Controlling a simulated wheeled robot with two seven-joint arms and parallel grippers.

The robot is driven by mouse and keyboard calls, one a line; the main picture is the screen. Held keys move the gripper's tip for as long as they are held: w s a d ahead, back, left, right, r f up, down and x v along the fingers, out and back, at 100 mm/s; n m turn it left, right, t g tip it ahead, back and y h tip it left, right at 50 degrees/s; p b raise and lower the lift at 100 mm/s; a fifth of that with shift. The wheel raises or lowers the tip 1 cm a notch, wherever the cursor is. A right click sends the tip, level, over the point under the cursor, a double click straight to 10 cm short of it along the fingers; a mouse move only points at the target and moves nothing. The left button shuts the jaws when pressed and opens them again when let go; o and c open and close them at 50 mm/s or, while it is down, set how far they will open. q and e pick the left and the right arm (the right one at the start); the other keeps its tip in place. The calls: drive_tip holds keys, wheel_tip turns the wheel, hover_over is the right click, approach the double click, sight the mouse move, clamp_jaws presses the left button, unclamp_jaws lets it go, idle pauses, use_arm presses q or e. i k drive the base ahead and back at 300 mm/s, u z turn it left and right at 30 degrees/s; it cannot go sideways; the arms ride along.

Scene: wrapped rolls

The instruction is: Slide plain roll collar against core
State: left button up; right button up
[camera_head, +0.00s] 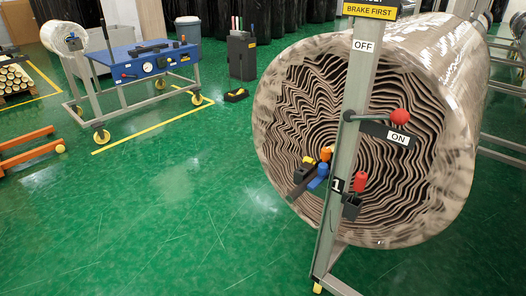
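A large wrapped roll (450,190) fills the right half of the view, its end face showing wavy brown layers. A grey upright post marked 1 (352,110) stands in front of this face. At the middle of the face, left of the post, a dark shaft end (301,186) carries orange, yellow and blue parts (318,175). I cannot tell which part is the collar or whether it touches the core, since the post hides part of the middle. A smaller pale roll (58,37) lies at the far left by a cart. Neither gripper is in view.
A lever with a red knob (400,117) sits between OFF and ON labels on the post. A red-handled tool sits in a dark holder (352,206). A blue-topped wheeled cart (150,62) and orange rails (28,147) stand left. The green floor (150,220) in front is clear.

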sight(307, 159)
drive_tip(key=u, duration=0.35)
drive_tip(key=i, duration=0.9)
drive_tip(key=z, duration=0.6)
drive_tip(key=i, duration=0.65)
drive_tip(key=z, duration=0.65)
